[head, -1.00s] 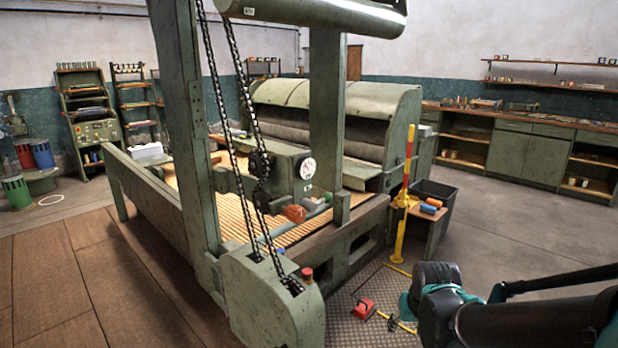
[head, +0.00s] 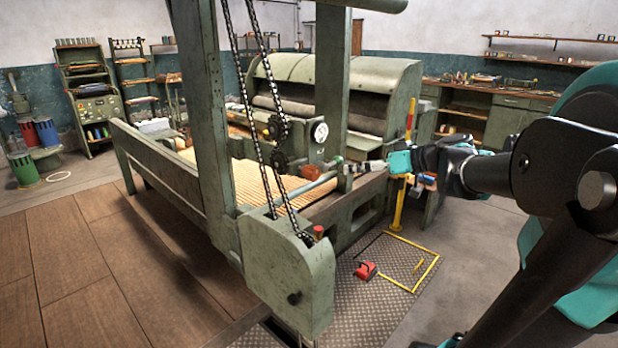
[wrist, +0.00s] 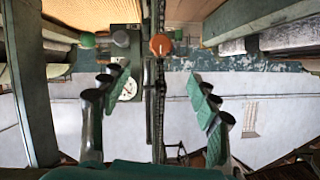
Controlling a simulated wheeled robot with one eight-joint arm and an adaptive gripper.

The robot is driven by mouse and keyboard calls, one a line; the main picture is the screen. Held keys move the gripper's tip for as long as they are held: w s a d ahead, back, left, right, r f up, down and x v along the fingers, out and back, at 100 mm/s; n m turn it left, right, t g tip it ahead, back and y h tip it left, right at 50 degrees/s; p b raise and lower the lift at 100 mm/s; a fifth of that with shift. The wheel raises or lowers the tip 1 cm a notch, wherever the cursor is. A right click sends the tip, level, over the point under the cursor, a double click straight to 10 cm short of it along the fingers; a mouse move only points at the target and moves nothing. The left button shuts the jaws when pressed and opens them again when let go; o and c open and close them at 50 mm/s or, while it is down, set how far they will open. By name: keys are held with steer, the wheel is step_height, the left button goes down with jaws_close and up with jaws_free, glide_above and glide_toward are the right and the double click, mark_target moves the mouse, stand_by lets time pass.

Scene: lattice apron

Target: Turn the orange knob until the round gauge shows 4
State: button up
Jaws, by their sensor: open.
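The orange knob (head: 308,172) sits on the green machine's crossbar, below the round white gauge (head: 320,132). In the wrist view, the orange knob (wrist: 160,45) shows between and beyond my fingers. The gauge (wrist: 128,88) is partly covered by the left finger there, and its reading is too small to tell. My gripper (head: 349,168) is to the right of the knob in the head view, pointing toward it. In the wrist view, my gripper (wrist: 158,78) has its fingers wide apart with nothing held. It appears apart from the knob.
A chain (head: 262,120) and a thick upright post (head: 205,130) stand left of the knob. A yellow post (head: 397,205) stands right. A red item (head: 366,270) lies on the floor plate.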

mark_target(318, 173)
steer(key=x, duration=1.7)
steer(key=shift+w+a, duration=0.1)
steer(key=shift+w, duration=0.05)
steer(key=shift+c, duration=0.3)
steer(key=c, duration=1.1)
steer(key=shift+m+g+y, duration=0.5)
steer(key=shift+m, duration=0.7)
steer(key=shift+w+m+g+y, duration=0.1)
steer(key=shift+m+g+y, duration=0.4)
steer(key=shift+m+y, duration=0.5)
steer(key=m+y, duration=0.1)
steer(key=m, duration=0.1)
steer(key=m+y, duration=0.1)
steer(key=m, duration=0.2)
steer(key=shift+g, duration=0.4)
steer(key=shift+m, duration=0.3)
